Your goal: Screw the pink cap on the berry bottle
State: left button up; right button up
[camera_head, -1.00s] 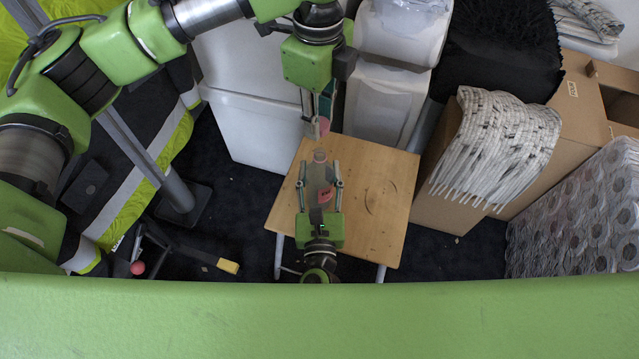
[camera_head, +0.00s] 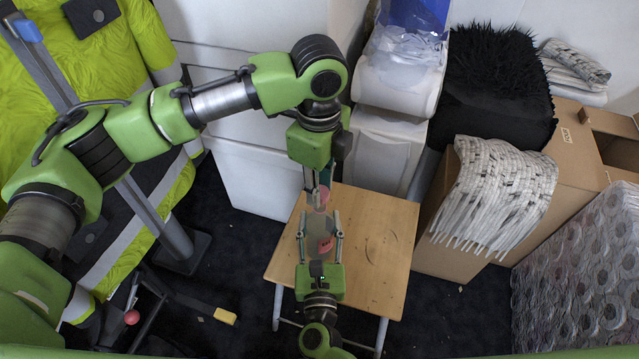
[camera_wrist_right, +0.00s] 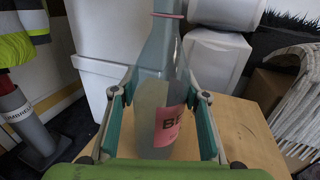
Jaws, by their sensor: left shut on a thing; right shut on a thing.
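The berry bottle (camera_head: 319,231) is clear, with a pink label, and stands upright over the wooden table. In the right wrist view the bottle (camera_wrist_right: 158,90) fills the middle, with its label partly reading "BE". My right gripper (camera_head: 320,236) is shut on the bottle, one finger on each side. The pink cap (camera_head: 323,193) is in my left gripper (camera_head: 321,190), which is shut on it right by the bottle's mouth. A pink band shows at the neck in the right wrist view. I cannot tell whether the cap touches the mouth.
The wooden table (camera_head: 376,232) is otherwise bare. White cabinets (camera_head: 250,150) and white bins (camera_head: 388,145) stand behind it. A cardboard box (camera_head: 455,225) with a striped white cloth stands to the right. A yellow-headed tool (camera_head: 225,316) lies on the floor at left.

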aim_at(320, 223)
pick_arm(q)
jog(key=shift+f, duration=0.9)
jog(key=shift+f, duration=0.55)
jog(key=m, duration=0.5)
jog(key=shift+m, duration=0.4)
jog(key=m, duration=1.7)
